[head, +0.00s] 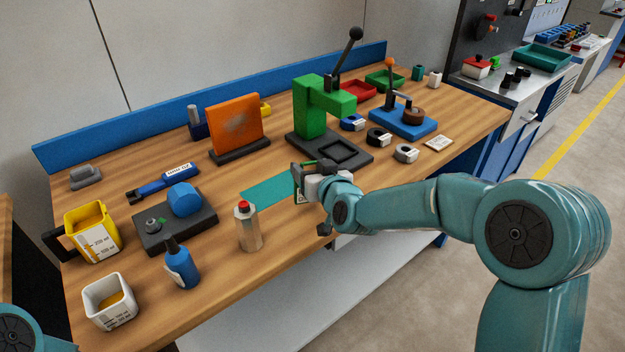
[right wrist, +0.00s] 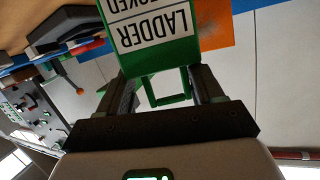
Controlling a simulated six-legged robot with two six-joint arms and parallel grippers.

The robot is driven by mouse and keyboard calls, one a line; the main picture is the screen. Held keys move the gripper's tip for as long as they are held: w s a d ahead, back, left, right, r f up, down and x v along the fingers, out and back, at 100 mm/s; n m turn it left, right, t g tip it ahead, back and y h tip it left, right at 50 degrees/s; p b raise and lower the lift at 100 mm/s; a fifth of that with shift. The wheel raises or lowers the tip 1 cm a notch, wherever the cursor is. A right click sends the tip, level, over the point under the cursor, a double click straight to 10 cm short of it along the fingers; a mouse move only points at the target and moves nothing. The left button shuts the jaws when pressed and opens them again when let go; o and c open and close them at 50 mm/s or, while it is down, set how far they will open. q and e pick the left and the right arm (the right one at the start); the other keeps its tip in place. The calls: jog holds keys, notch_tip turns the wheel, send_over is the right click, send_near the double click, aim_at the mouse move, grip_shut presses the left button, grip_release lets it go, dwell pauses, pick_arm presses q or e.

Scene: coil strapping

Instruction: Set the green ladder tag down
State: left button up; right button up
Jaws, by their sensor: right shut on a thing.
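The green ladder tag (right wrist: 152,32) has a white face with the word LADDER and sits between the fingers of my right gripper (right wrist: 163,88) in the right wrist view. A green frame-like part of it shows between the fingers. In the head view the tag (head: 298,186) appears edge-on as a green and white strip at the right gripper (head: 308,178), near the front edge of the bench, close to the right end of a teal mat (head: 262,192). The gripper hides part of the tag. I cannot tell whether it touches the bench. My left gripper is out of view.
Tape rolls (head: 405,153) lie to the right on the wooden bench (head: 215,275). The teal mat is bare where visible.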

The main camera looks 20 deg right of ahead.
jog(key=f, duration=0.2)
jog(key=shift+w+f, duration=0.2)
jog(key=shift+f, duration=0.2)
jog(key=shift+s, duration=0.1)
jog(key=shift+s+r, duration=0.1)
jog(key=o, duration=1.3)
jog(key=shift+o, duration=0.5)
jog(key=b+v, duration=0.1)
jog(key=v, duration=1)
jog(key=shift+s+r, duration=0.2)
jog(key=shift+s, duration=0.15)
